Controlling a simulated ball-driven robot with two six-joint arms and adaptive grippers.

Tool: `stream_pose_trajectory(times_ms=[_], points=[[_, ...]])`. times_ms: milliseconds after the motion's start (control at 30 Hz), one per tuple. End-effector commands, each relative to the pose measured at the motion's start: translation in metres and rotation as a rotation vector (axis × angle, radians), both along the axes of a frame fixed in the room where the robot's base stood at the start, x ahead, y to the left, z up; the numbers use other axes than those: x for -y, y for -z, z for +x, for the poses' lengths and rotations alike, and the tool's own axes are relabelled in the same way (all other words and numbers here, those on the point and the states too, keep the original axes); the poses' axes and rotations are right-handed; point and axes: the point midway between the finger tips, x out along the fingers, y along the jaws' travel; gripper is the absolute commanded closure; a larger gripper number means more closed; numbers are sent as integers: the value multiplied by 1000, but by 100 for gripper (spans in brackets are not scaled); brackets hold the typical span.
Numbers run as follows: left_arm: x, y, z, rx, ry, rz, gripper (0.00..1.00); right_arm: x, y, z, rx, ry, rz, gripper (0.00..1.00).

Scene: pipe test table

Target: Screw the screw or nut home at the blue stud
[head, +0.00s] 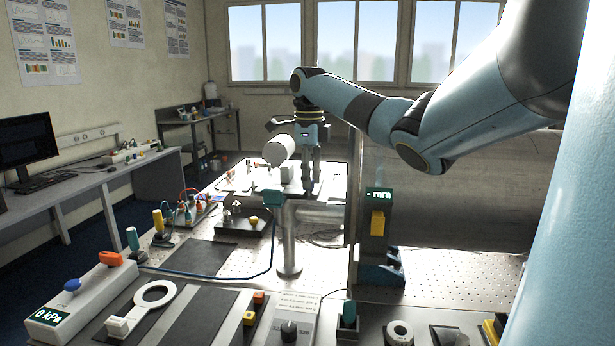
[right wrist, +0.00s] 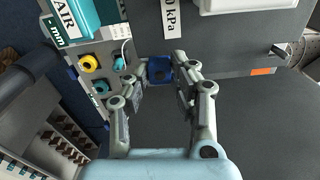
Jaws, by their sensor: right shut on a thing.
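My right gripper (head: 310,188) reaches down over the far part of the test table in the head view, past the grey post. In the right wrist view its two fingers (right wrist: 162,80) close in from both sides at a small blue square piece with a dark middle (right wrist: 160,68), at the blue stud. The gripper is shut on a small part there. The part itself is too small and covered to tell whether it is a screw or a nut, or how deep it sits. My left gripper is in neither view.
In the right wrist view a panel with a yellow ring fitting (right wrist: 89,63) and a teal fitting (right wrist: 118,63) lies left of the fingers. In the head view a large grey pipe (head: 470,190) fills the right, and a white cylinder (head: 279,150) stands close beside the gripper.

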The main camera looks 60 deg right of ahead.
Motion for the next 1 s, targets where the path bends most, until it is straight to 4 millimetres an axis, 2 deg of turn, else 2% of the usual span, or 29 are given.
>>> stream_pose_trajectory(times_ms=[33,367,700,967,1000], points=[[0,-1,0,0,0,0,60,3,-6,2,11,36,-11,100],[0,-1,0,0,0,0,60,3,-6,2,11,75,-10,100],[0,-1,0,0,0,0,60,3,-6,2,12,487,-8,100],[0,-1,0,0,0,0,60,3,-6,2,12,515,-8,100],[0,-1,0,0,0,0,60,3,-5,2,12,514,-8,72]])
